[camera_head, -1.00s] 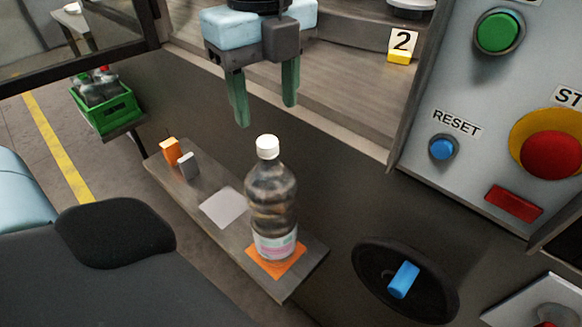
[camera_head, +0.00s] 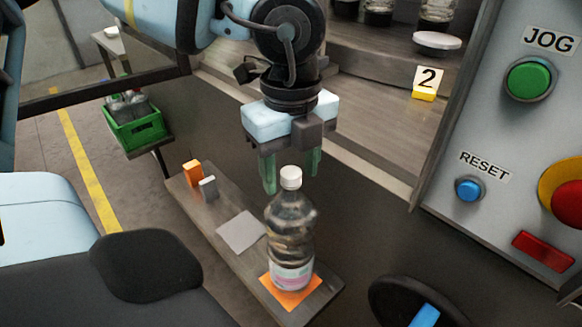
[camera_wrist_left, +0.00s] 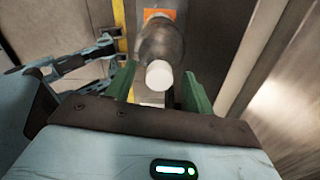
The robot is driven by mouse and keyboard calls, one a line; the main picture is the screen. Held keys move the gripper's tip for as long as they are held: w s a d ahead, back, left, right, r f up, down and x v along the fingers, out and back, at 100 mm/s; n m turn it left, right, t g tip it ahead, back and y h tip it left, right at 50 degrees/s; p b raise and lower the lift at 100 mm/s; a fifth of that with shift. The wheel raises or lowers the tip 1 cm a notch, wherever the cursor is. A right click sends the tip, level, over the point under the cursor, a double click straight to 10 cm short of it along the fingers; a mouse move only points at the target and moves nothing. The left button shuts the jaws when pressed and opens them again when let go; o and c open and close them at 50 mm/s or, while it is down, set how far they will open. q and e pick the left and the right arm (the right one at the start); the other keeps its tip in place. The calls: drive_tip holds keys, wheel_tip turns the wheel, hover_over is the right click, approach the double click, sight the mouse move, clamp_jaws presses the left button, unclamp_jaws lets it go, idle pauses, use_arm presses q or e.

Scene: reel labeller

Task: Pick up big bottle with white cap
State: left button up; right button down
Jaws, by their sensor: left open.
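The big clear bottle with a white cap (camera_head: 291,235) stands upright on an orange square (camera_head: 290,291) at the near end of a narrow shelf. My left gripper (camera_head: 292,176) is open, its green fingers pointing down just behind and around the height of the cap. In the left wrist view the bottle (camera_wrist_left: 160,45) shows from above, its white cap lying between the two green fingers (camera_wrist_left: 159,88) in the picture. No contact shows, and the exact gap cannot be told. My right gripper is not in view.
A button panel (camera_head: 500,130) stands at right. A green crate (camera_head: 138,130) with bottles is at back left.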

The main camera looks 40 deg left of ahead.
use_arm(q)
drive_tip(key=shift+f, duration=0.45)
clamp_jaws()
drive_tip(key=shift+r, duration=0.15)
idle(1.0)
